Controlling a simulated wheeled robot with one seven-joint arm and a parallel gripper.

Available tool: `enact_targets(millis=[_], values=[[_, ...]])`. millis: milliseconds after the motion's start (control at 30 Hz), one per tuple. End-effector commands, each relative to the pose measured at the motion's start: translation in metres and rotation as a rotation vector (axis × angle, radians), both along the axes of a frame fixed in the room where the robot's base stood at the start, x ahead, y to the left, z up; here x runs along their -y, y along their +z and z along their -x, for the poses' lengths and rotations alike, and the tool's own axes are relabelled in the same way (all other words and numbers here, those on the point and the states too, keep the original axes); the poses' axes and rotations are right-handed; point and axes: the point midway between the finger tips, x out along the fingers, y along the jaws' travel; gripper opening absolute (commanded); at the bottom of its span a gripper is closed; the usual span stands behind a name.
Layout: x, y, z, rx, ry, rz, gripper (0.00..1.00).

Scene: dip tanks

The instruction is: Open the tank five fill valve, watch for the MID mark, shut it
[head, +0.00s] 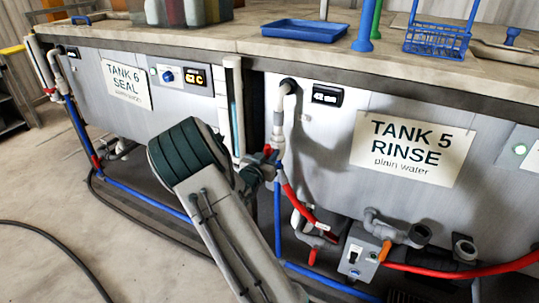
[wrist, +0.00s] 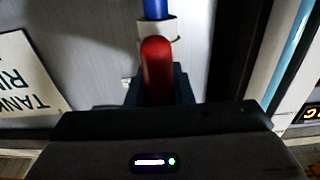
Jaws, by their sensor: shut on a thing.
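The Tank 5 sign (head: 412,147) hangs on the grey front of the rinse tank in the head view. A white pipe (head: 279,118) comes down at its left and runs into a blue pipe (head: 277,205). My gripper (head: 265,162) is at this pipe. In the wrist view a red valve handle (wrist: 157,70) sits between the fingers of my gripper (wrist: 157,92), which is shut on it. The handle seems in line with the blue pipe (wrist: 156,9), but the view is foreshortened. A small dark display (head: 326,96) beside the pipe is hard to read.
A sight tube (head: 236,115) with blue in it stands between the tanks; its marks are too small to read. Tank 6 (head: 125,85) is at the left. A red hose (head: 470,270) and a grey switch box (head: 357,255) sit low at the right.

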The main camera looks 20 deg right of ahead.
Motion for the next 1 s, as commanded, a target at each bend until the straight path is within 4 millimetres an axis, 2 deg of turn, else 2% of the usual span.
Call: enact_targets(millis=[133, 167, 200, 233, 500, 633, 767, 1000], values=[[0.0, -0.005, 0.002, -0.012, -0.002, -0.004, 0.0], [0.0, -0.005, 0.002, -0.012, -0.002, -0.004, 0.26], [0.0, -0.005, 0.002, -0.01, -0.002, -0.003, 0.37], [0.0, -0.004, 0.002, -0.01, -0.002, -0.003, 0.42], [-0.001, -0.002, 0.001, -0.004, 0.0, -0.002, 0.42], [-0.008, -0.001, 0.005, -0.003, 0.002, -0.002, 0.42], [-0.025, 0.0, 0.019, -0.005, 0.003, -0.003, 0.42], [-0.069, 0.0, 0.054, -0.005, 0.004, -0.002, 0.42]])
